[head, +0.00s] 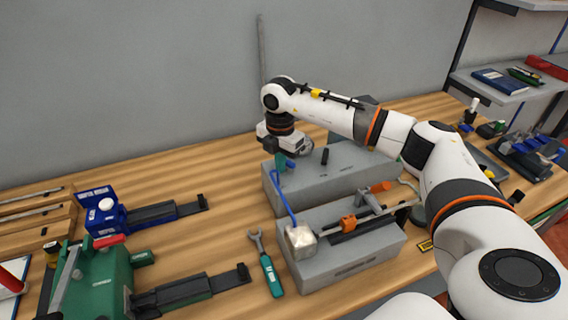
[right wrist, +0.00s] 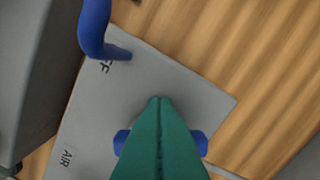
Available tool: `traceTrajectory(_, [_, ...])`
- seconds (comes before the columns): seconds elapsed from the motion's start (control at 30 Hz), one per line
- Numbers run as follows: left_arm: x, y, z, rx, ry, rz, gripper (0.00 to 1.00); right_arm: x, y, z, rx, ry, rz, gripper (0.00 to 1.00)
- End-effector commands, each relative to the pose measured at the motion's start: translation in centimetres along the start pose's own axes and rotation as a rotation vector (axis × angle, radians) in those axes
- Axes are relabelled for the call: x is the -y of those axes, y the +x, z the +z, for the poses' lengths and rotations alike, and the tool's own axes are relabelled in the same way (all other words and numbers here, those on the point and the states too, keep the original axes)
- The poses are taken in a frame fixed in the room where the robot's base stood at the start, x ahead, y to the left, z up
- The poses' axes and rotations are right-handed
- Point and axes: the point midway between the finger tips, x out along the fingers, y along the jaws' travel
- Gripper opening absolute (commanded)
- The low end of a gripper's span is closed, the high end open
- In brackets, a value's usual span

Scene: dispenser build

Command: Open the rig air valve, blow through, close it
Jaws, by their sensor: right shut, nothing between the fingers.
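The rig is a long grey block (head: 340,168) at the back of the bench, with a second grey block (head: 350,262) in front. A blue hose (head: 283,200) runs from the back block's left end to a pale cube on the front block. In the right wrist view a grey plate (right wrist: 90,125) is marked "AIR" and has a partly hidden second label. My right gripper (head: 281,162) points down over that left end, its green fingers (right wrist: 160,105) shut and empty. A blue valve handle (right wrist: 201,143) shows on both sides behind the fingers; contact cannot be told. My left gripper is out of view.
A green-handled wrench (head: 270,275) lies left of the front block. A blue device (head: 108,216) and a green device (head: 95,280) stand at the left. An orange clamp (head: 348,224) sits on the front block.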

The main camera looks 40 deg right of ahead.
Motion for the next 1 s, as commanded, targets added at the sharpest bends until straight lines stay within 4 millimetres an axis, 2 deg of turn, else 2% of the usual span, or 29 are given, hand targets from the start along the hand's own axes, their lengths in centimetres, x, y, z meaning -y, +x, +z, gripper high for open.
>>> traceTrajectory(0.37, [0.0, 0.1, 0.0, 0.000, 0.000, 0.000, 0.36, -0.2, 0.0, -1.1, -0.002, 0.003, 0.001, 0.00])
traceTrajectory(0.8, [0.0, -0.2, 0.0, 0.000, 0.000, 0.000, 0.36, 0.2, -0.1, -0.2, -0.001, 0.002, 0.002, 0.00])
traceTrajectory(1.0, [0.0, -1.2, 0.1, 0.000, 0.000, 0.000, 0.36, 0.2, -1.3, -0.2, -0.001, 0.001, 0.000, 0.00])
